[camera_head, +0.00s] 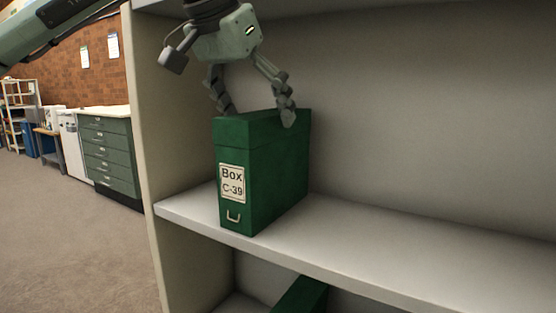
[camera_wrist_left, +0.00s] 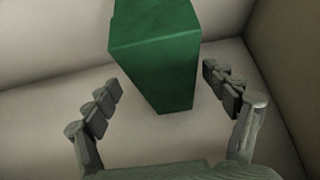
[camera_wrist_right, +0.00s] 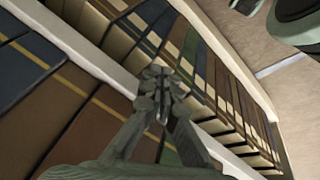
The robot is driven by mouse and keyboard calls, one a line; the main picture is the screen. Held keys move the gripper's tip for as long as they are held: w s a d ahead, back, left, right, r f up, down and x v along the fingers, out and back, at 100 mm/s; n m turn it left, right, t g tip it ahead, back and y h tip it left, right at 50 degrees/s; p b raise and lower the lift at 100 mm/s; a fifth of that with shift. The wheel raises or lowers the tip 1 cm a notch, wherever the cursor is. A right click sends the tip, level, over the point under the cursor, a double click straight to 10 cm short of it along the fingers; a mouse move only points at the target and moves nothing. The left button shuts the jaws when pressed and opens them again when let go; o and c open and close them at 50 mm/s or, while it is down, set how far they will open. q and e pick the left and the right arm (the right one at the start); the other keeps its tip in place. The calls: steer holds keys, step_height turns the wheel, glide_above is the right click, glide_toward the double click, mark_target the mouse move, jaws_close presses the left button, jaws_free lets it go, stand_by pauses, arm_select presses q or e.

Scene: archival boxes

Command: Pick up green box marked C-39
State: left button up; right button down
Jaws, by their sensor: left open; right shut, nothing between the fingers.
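The green box (camera_head: 265,165) with the label "Box C-39" stands upright on a pale shelf, near the shelf unit's left side wall. Its label and small metal pull face the front. My left gripper (camera_head: 256,112) is open just above the box's top, with its fingers spread at either side. In the left wrist view the green box (camera_wrist_left: 155,55) lies between and beyond the two fingertips of the left gripper (camera_wrist_left: 170,95). I cannot tell whether a finger touches it. My right gripper (camera_wrist_right: 158,85) is shut and empty, seen only in the right wrist view.
The shelf (camera_head: 400,235) is clear right of the box. The unit's side wall (camera_head: 150,120) stands close on the left. Another green box (camera_head: 302,296) is partly visible on the shelf below. In the right wrist view, rows of book-like items (camera_wrist_right: 190,60) fill shelves near the right gripper.

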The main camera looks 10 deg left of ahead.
mark_target(269, 163)
arm_select(q)
steer(key=x, duration=0.7)
steer(key=shift+a+f, duration=0.3)
steer(key=shift+a, duration=0.05)
steer(key=shift+s, duration=0.1)
steer(key=c, duration=1.6)
steer(key=shift+r, duration=0.1)
steer(key=shift+c, duration=0.4)
steer(key=shift+d+r, duration=0.1)
steer(key=shift+r, duration=0.05)
